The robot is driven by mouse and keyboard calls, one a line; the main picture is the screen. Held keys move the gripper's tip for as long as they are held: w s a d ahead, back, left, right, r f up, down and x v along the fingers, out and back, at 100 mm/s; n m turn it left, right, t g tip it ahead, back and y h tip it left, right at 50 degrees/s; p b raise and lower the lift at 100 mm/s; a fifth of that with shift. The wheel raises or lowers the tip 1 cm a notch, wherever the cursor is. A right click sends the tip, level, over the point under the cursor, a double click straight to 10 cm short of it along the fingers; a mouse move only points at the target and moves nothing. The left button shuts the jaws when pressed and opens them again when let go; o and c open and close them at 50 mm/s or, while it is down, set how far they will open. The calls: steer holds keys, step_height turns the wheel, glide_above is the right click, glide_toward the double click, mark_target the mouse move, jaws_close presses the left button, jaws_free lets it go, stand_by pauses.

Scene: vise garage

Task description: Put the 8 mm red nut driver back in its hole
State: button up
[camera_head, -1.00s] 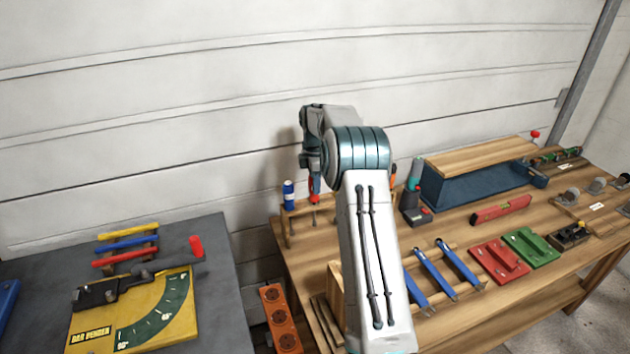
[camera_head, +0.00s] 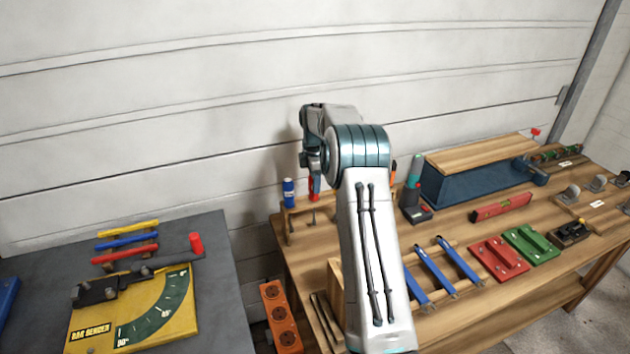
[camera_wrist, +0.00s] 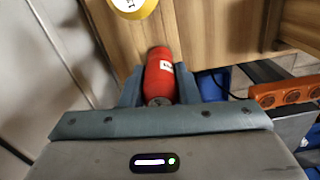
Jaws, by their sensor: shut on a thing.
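The red nut driver (camera_head: 314,188) shows at my gripper (camera_head: 313,183), above the left end of the workbench. In the wrist view, my gripper (camera_wrist: 158,92) is shut on its red handle (camera_wrist: 160,72), one finger on each side. The handle bears a small white label, too small to read. In the head view, the driver is over or at a small wooden rack (camera_head: 291,224). Its lower tip and the hole are not clear, so I cannot tell whether it is in a hole. A blue-handled driver (camera_head: 289,192) stands upright at the rack's left end.
A yellow round top with a label (camera_wrist: 133,4) is close ahead in the wrist view. An orange power strip (camera_head: 281,316) lies beside the bench. My arm hides the rack's right part. A dark table with a yellow bar bender (camera_head: 170,322) is at left; the wall is close behind.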

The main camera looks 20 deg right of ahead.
stand_by(0.3)
steer(key=o, duration=1.4)
steer(key=shift+f, duration=0.1)
steer(key=shift+r+p, duration=2.6)
steer(key=shift+r, duration=0.95)
